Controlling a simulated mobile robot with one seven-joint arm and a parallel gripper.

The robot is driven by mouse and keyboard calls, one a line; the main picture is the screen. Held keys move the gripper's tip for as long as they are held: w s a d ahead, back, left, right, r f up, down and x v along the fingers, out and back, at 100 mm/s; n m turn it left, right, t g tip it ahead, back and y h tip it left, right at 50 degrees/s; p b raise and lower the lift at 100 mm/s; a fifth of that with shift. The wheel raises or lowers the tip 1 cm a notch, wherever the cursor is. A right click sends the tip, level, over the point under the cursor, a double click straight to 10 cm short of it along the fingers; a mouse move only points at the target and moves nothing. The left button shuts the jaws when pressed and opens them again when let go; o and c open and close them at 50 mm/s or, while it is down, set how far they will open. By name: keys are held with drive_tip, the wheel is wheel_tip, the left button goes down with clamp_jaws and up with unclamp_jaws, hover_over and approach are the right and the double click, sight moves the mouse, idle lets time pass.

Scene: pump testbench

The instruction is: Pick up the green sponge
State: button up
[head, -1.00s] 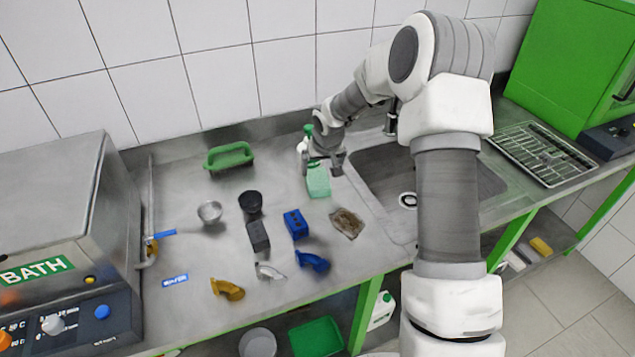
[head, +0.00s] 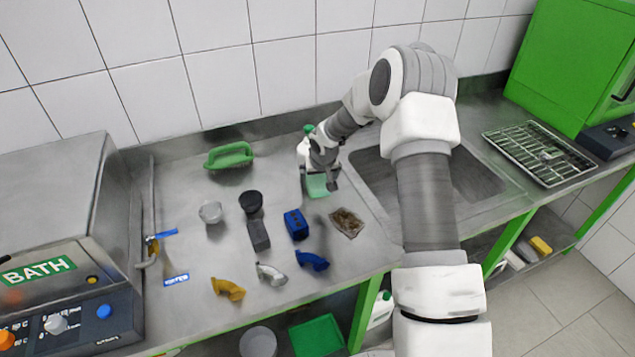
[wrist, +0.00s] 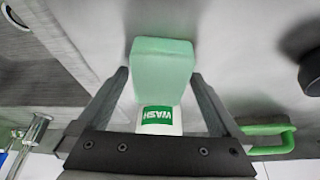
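The green sponge (head: 317,188) is a pale green block on the steel counter, left of the sink. It fills the upper middle of the wrist view (wrist: 162,62). My gripper (head: 320,180) is open, with its fingers pointing down over the sponge. In the wrist view my gripper (wrist: 160,76) has one finger on each side of the sponge's near part, with gaps visible. I cannot tell how far the fingertips are above the counter. The gripper partly hides the sponge in the head view.
A white WASH bottle (wrist: 160,118) with a green cap stands close behind the sponge. A green-handled brush (head: 229,155) lies at the back left. A brown pouch (head: 346,222) and a blue block (head: 296,224) lie nearer the front. The sink (head: 375,175) is to the right.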

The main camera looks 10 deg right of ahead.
sight(317, 177)
drive_tip(key=c, duration=1.2)
drive_tip(key=shift+r, duration=0.1)
drive_tip(key=shift+r, duration=0.55)
wheel_tip(317, 177, up, 2)
drive_tip(key=shift+r, duration=0.25)
drive_tip(key=s+d+r, duration=0.1)
drive_tip(key=d+r, duration=0.1)
drive_tip(key=d, duration=0.1)
drive_tip(key=s+d+r, duration=0.1)
drive_tip(key=d+r, duration=0.2)
drive_tip(key=d, duration=0.1)
drive_tip(key=s+d+r, duration=0.1)
drive_tip(key=d+r, duration=0.1)
drive_tip(key=d, duration=0.2)
drive_tip(key=shift+s+r+b, duration=0.15)
drive_tip(key=shift+s+b, duration=0.2)
drive_tip(key=shift+s, duration=0.05)
